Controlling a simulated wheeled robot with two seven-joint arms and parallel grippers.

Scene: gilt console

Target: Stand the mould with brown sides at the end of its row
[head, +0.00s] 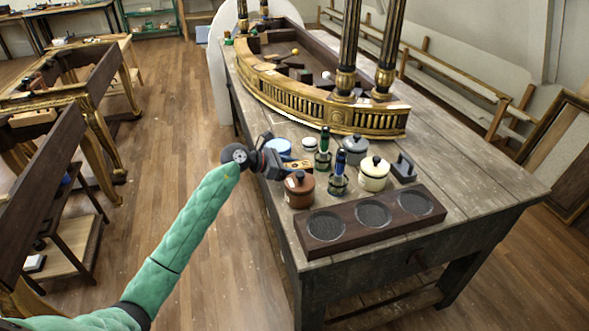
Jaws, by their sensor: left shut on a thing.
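The fingertips are small and partly hidden, so the exact contact is unclear. A cream pot (373,175) and a grey pot (355,149) stand to the right. My right gripper is not in view.
The dark tray (405,221) has three round dark recesses. The gilt console (310,109) blocks the back. The table's right side (480,165) is clear.

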